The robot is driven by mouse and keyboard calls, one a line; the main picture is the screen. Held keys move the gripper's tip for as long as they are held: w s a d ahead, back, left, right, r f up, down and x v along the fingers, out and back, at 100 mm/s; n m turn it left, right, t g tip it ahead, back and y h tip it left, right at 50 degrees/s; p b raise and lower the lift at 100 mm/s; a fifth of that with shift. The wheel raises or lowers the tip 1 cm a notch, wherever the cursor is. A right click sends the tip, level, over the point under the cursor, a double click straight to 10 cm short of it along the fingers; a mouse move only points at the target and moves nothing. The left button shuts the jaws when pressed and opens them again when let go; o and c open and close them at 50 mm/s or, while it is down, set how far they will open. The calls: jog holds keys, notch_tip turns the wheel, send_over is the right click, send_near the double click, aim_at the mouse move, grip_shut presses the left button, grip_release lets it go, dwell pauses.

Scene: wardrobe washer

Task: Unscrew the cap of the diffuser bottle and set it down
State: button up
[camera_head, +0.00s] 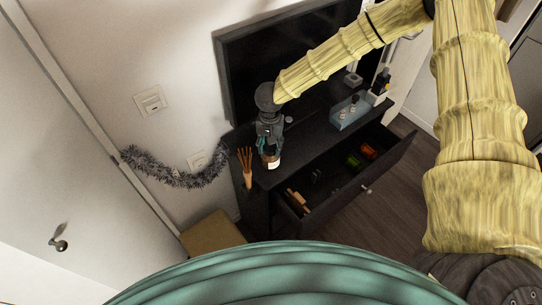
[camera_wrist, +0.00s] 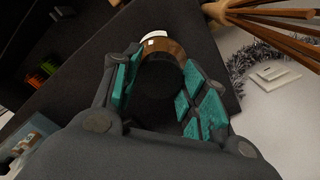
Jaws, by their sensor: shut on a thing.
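The diffuser bottle (camera_head: 272,162) is brown with a white label and stands on the black cabinet top near its left end. In the wrist view the bottle (camera_wrist: 165,48) shows beyond the fingers. Its dark round cap (camera_wrist: 158,82) lies between the teal finger pads. My gripper (camera_head: 267,145) points down over the bottle, and in the wrist view my gripper (camera_wrist: 160,88) is shut on the cap. The cap is hidden by the fingers in the head view. The cap lines up with the bottle; I cannot tell whether the two are still joined.
A holder with brown reed sticks (camera_head: 247,168) stands close left of the bottle. A clear tray (camera_head: 349,112) and a dark bottle (camera_head: 381,82) are farther right. An open drawer (camera_head: 395,160) juts out in front. The TV (camera_head: 275,62) is behind.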

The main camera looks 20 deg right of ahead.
jog(key=shift+n, duration=0.3)
jog(key=o, duration=1.2)
